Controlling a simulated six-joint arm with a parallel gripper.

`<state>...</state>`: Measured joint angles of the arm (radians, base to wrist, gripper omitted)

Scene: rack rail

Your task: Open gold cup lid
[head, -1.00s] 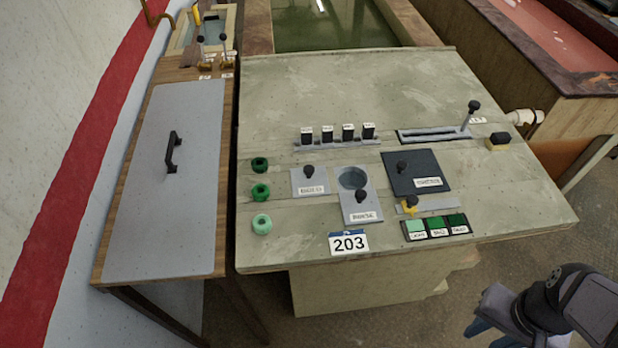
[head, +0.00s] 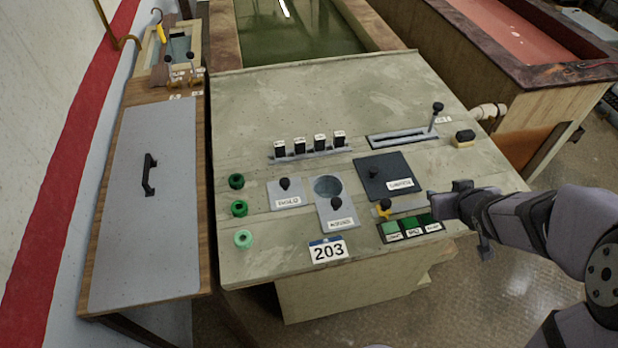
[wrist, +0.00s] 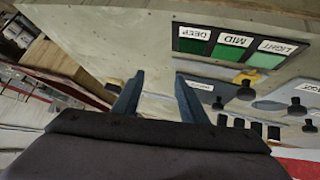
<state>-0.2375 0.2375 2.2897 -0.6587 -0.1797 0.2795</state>
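Three small plates with black knobs lie on the console (head: 290,90): a light grey plate on the left (head: 283,196), a grey plate in the middle (head: 336,214) next to an open round cup (head: 327,186), and a larger dark plate on the right (head: 378,165). Their labels are too small to read surely, so I cannot tell which is the gold cup lid. My gripper (head: 434,203) is at the console's right side, near the green buttons. In the wrist view my gripper (wrist: 158,90) has its fingers apart, with nothing between them.
A grey-topped side table (head: 145,220) is at left.

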